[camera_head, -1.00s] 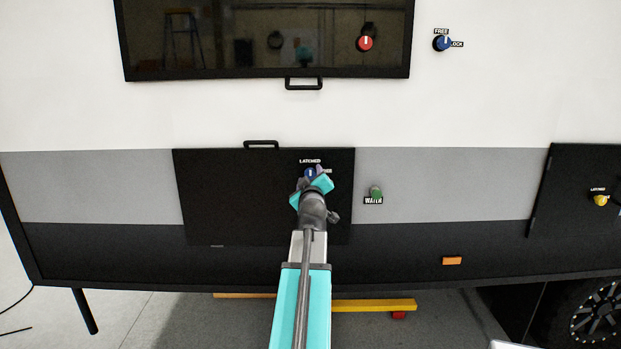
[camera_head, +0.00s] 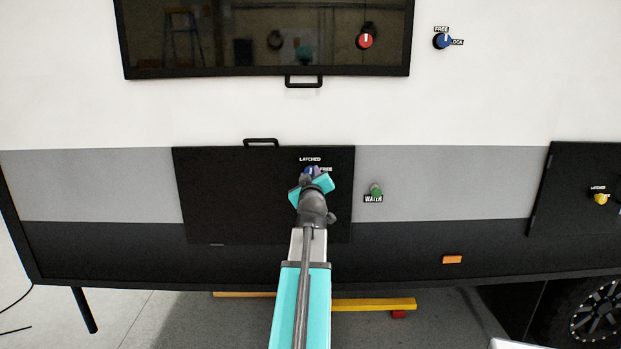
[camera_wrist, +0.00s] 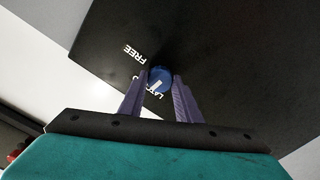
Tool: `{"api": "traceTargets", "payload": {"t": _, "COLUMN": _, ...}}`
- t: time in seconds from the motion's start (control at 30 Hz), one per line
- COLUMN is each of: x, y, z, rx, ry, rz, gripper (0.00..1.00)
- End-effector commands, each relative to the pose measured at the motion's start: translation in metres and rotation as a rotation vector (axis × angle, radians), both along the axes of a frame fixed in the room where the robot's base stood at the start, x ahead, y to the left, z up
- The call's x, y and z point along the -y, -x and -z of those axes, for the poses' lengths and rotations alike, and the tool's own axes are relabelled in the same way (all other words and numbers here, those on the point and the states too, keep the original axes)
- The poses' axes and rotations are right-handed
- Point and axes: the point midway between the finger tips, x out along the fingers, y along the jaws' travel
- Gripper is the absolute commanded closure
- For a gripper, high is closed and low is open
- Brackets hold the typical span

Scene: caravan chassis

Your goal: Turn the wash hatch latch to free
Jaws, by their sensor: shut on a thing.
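The wash hatch latch is a blue round knob (camera_head: 309,171) on a black hatch panel (camera_head: 230,195). A LATCHED label sits above it and a FREE label to its right. In the wrist view the knob (camera_wrist: 160,77) lies between the tips of my gripper's two purple fingers (camera_wrist: 160,82), which are shut on it. Its white mark appears to point toward the LATCHED label, which one finger partly covers. In the head view my teal wrist (camera_head: 312,188) hides the lower part of the knob.
A black handle (camera_head: 261,142) is on the hatch's top edge. A green knob (camera_head: 376,190) labelled WATER is to the right. Above are a dark window (camera_head: 250,40) with a red knob (camera_head: 365,41), and another blue knob (camera_head: 442,41). A yellow knob (camera_head: 600,199) is at far right.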

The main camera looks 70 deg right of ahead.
Motion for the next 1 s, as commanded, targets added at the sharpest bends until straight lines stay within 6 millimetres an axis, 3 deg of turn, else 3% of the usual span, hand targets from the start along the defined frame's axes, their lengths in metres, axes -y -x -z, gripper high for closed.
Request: {"api": "traceTargets", "payload": {"t": 1.0, "x": 0.0006, "y": 0.0012, "z": -0.0018, "rx": 0.815, "ry": -0.315, "rz": 0.001, "gripper": 0.92}}
